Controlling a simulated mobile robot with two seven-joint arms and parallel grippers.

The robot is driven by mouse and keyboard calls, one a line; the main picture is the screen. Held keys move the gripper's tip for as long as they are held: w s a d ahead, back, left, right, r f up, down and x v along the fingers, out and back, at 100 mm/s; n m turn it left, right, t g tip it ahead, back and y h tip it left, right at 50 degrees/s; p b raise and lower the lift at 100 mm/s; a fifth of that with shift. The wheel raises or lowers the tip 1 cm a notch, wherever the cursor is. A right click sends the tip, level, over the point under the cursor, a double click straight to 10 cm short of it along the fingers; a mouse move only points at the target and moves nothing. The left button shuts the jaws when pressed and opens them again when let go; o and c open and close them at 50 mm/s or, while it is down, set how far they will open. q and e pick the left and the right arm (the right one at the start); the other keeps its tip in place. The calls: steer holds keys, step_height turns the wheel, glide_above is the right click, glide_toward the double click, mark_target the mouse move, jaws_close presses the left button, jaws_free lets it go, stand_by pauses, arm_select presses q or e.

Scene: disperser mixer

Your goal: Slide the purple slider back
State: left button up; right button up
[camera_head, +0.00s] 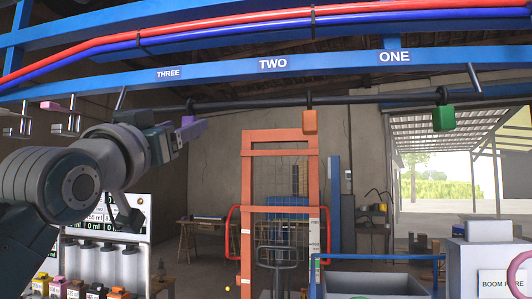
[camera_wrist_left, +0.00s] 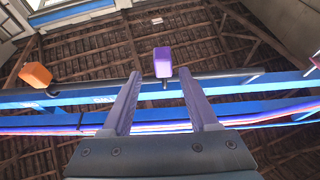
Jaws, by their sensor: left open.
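The purple slider (camera_wrist_left: 162,62) hangs from a dark rail. In the left wrist view it shows between my two open fingertips and a little beyond them, and I cannot tell if they touch it. In the head view the purple slider (camera_head: 188,120) is at the left part of the rail, under the sign TWO–THREE stretch, partly hidden by my gripper. My left gripper (camera_wrist_left: 158,82) is open and empty, with its fingers pointing at the slider; in the head view its fingers blend with the purple block. My right gripper is not in view.
An orange slider (camera_head: 310,121) and a green slider (camera_head: 443,118) hang farther right on the rail (camera_head: 380,103). The blue beam (camera_head: 340,58) with labels runs above. An orange frame (camera_head: 246,190) stands behind. A dispenser rack (camera_head: 142,215) is below my left arm.

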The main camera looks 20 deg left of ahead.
arm_select(q)
steer(key=b+v, duration=0.2)
steer(key=v, duration=0.3)
stand_by(0.5)
